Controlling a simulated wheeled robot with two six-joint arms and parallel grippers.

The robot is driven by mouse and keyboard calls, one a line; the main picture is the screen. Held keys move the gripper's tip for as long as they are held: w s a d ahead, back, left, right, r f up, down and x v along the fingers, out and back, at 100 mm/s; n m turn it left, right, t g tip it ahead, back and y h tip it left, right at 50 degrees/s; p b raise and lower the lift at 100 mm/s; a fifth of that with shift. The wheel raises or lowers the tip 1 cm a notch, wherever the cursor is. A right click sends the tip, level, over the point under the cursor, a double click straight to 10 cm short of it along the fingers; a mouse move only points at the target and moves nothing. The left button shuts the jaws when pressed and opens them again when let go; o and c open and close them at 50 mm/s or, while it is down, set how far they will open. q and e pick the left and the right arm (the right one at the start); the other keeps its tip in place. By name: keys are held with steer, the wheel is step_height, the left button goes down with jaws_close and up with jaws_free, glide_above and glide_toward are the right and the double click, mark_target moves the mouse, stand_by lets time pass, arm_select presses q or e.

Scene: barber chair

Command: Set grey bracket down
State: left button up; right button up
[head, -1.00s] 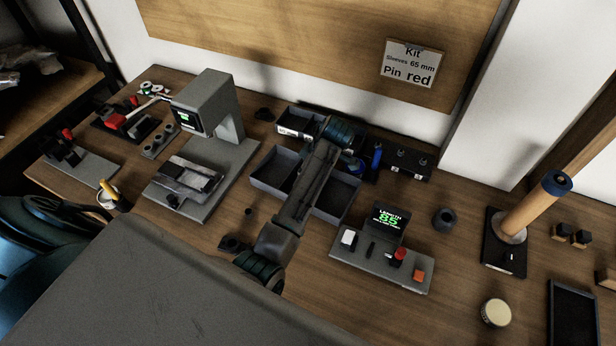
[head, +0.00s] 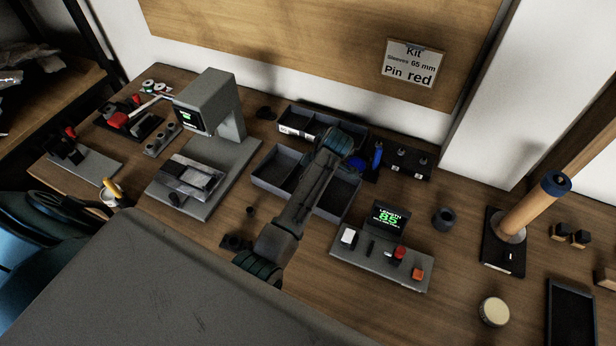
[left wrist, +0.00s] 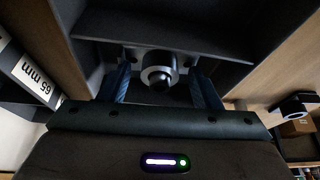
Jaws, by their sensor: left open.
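In the left wrist view a round grey part with a dark bore (left wrist: 158,72), likely the grey bracket, sits between the two blue fingers of my open left gripper (left wrist: 162,88). Grey tray walls surround it; I cannot tell whether it touches a finger or the tray floor. In the head view my left arm reaches over the grey divided tray (head: 268,180), with the left gripper (head: 356,163) at its far right part. The wrist hides much of the gripper there, and the bracket cannot be made out. My right gripper is not in view.
A back bin carries a white label (head: 293,132), reading 65 mm in the wrist view (left wrist: 33,78). A dark rack (head: 408,165) stands right of the tray. A length gauge (head: 383,262) reading 85 lies in front. A grey press (head: 212,110) stands left. Bare wood shows right of the gauge.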

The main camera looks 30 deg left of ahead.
arm_select(q)
steer(key=shift+r, duration=0.15)
steer(key=shift+d+r, duration=0.15)
steer(key=shift+r, duration=0.1)
steer(key=v, duration=1.1)
steer(key=shift+r+b, duration=0.25)
steer(key=shift+b, duration=0.1)
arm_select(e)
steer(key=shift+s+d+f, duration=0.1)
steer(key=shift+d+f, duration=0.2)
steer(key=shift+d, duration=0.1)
arm_select(q)
steer(key=shift+d+f, duration=0.1)
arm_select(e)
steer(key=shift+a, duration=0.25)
